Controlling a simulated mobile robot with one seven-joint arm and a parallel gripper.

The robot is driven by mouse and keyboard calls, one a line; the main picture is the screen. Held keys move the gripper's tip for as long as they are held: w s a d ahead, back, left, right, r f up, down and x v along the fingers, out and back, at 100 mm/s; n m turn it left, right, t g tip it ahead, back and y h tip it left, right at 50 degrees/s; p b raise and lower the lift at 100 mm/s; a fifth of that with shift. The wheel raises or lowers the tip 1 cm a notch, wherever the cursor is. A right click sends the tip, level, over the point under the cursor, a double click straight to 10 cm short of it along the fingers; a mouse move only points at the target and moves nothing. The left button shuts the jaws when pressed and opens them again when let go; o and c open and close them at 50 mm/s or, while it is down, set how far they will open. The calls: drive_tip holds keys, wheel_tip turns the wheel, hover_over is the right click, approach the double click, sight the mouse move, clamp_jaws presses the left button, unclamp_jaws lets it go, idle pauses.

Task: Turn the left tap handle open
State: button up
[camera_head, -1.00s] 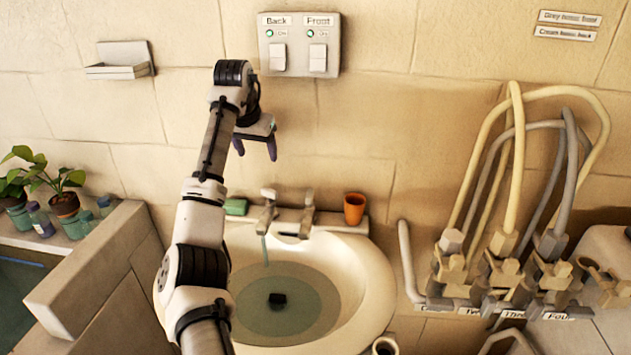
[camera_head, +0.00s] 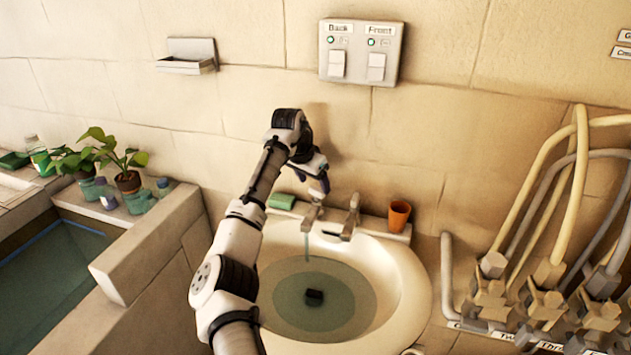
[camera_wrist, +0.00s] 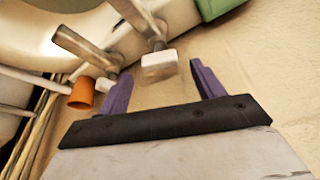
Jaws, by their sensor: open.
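The left tap (camera_head: 313,213) stands on the back rim of the washbasin (camera_head: 408,290), and a thin stream of water (camera_head: 307,246) falls from its spout. The right tap (camera_head: 351,216) stands beside it. My gripper (camera_head: 314,182) is open, just above the left tap, with its purple fingers pointing down. In the wrist view, the pale block-shaped left tap handle (camera_wrist: 158,66) appears between the two fingertips of my gripper (camera_wrist: 162,68). I cannot tell whether either finger touches it. The right tap (camera_wrist: 85,46) lies to the left there.
A green soap bar (camera_head: 282,201) lies left of the taps, and an orange cup (camera_head: 399,215) stands to their right. A switch panel (camera_head: 361,52) is on the wall above. Hoses (camera_head: 560,200) stand at right.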

sight(317, 194)
drive_tip(key=shift+p+x, duration=0.3)
drive_tip(key=shift+x, duration=1.05)
drive_tip(key=shift+c, duration=0.5)
drive_tip(key=c, duration=0.9)
drive_tip(key=shift+d+n, duration=0.1)
drive_tip(key=shift+n, duration=0.6)
drive_tip(key=n+y, duration=0.1)
drive_tip(key=n, duration=0.2)
drive_tip(key=shift+t+y, duration=0.3)
drive_tip(key=shift+t, duration=0.1)
drive_tip(key=o, duration=1)
drive_tip(key=shift+s, duration=0.1)
